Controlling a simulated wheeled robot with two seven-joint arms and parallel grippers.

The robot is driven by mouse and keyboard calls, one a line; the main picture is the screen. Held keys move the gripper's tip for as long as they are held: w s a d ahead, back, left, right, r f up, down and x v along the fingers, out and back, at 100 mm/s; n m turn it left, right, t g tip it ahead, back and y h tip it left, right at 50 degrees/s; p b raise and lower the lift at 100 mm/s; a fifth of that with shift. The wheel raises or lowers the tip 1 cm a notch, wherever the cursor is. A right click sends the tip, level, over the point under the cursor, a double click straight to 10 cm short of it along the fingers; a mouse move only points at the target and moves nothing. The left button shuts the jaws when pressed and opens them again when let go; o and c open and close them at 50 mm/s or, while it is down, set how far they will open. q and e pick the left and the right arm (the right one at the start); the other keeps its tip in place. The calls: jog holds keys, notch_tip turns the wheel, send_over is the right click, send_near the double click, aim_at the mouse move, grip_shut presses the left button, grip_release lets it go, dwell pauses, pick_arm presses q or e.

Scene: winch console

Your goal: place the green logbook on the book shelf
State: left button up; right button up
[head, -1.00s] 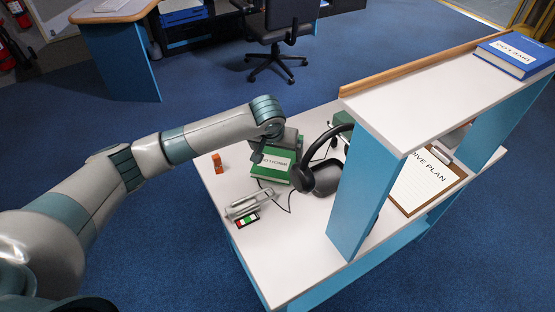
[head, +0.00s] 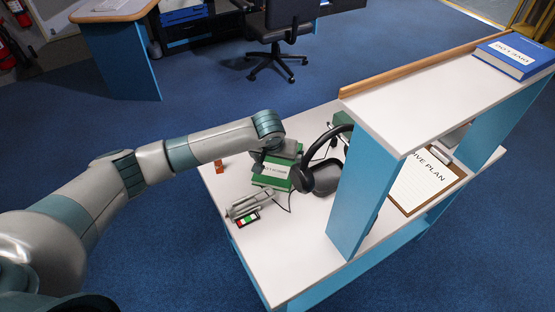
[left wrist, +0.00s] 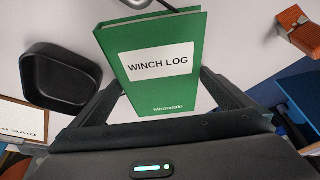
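The green logbook (head: 272,183), labelled WINCH LOG, is at the back left of the console top, beside the headphones. It also shows in the left wrist view (left wrist: 165,90), cover facing the camera. My left gripper (head: 264,160) is over it, with one finger along each side edge of the book; whether both fingers press on it I cannot tell. The gripper hides part of the cover in the head view. The raised white shelf (head: 400,108) with a wooden rail holds a blue book (head: 515,58) at its far right end. My right gripper is not in view.
Black headphones (head: 321,179) stand close right of the logbook. A grey clamp-like item (head: 246,204) lies in front, an orange block (head: 219,168) to the left. A clipboard (head: 427,183) lies under the shelf. The shelf's middle and left are clear.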

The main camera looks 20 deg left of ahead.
aim_at(276, 168)
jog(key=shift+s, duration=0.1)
pick_arm(q)
jog(key=shift+r, duration=0.15)
jog(key=shift+s+r, duration=0.2)
jog(key=shift+r, duration=0.35)
jog(key=v, duration=0.3)
jog(key=shift+s+r, duration=0.15)
jog(key=shift+r, duration=0.2)
jog(key=b+v, duration=0.1)
jog(key=v, duration=0.6)
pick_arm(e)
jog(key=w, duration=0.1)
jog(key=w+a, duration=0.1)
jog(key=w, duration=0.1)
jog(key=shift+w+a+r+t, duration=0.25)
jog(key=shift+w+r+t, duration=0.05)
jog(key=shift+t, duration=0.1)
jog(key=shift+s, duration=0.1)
